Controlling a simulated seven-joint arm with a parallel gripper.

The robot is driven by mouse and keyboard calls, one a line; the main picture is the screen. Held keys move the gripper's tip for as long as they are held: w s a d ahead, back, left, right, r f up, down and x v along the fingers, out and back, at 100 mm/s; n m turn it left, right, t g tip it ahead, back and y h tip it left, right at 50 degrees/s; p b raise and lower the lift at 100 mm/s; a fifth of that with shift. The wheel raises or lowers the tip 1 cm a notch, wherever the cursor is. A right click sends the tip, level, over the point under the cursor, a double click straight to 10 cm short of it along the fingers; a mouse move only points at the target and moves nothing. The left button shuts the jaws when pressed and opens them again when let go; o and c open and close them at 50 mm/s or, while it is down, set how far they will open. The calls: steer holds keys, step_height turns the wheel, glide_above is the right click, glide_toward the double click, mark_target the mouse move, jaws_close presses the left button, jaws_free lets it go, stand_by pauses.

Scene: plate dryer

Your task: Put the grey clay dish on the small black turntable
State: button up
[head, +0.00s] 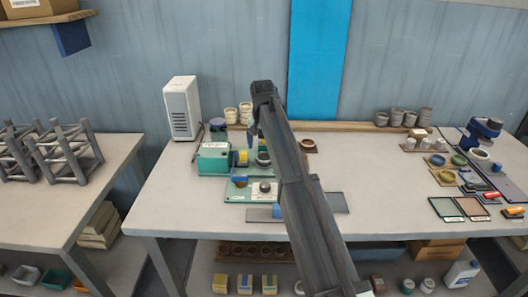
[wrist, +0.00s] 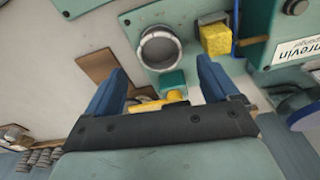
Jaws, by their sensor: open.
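A round grey dish-like piece with a pale rim (wrist: 160,48) shows in the wrist view, on a teal board just beyond my fingertips; I take it for the grey clay dish. It also shows in the head view (head: 264,159), beside a yellow sponge. A dark round disc (head: 218,124) behind the teal box may be the black turntable; a dark disc also shows at the right edge of the wrist view (wrist: 302,112). My gripper (wrist: 158,78) is open, its blue fingers apart and nothing held. In the head view my arm hides part of the table.
A teal box (head: 213,159) stands left of the dish, with a yellow sponge (wrist: 215,38) beside it. A white unit (head: 182,107) stands at the back left. Cups (head: 396,117) line the back shelf. Coloured dishes and trays crowd the right side. The front left of the table is clear.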

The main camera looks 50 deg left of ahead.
step_height(320, 180, up, 7)
steer(key=shift+s+d, duration=0.25)
steer(key=shift+s, duration=0.1)
stand_by(1.2)
